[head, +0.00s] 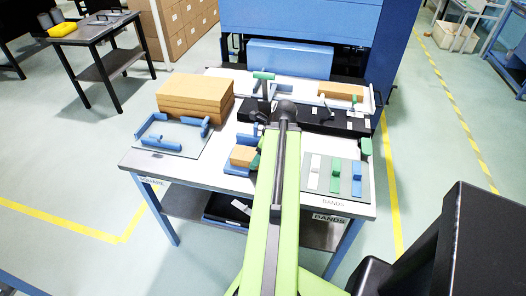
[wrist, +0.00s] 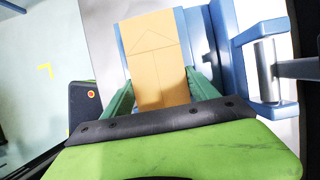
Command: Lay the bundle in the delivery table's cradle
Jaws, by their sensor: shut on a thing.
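The bundle is a kraft-brown block (head: 243,156) at the front middle of the white-topped table in the head view. In the wrist view the bundle (wrist: 155,55) shows a printed outline and lies between the two green fingers of my gripper (wrist: 160,95). My gripper is shut on it. In the head view my lime-green arm hides most of the gripper. A blue fixture (head: 237,168) is close around or beside the bundle; I cannot tell whether they touch. I cannot identify the delivery table's cradle for certain in either view.
A brown stack (head: 195,95) and a grey plate with blue stops (head: 172,141) are on the left. A board with white, green and blue strips (head: 338,178) is on the right. A blue machine (head: 305,35) stands behind. A dark table (head: 92,30) is at upper left.

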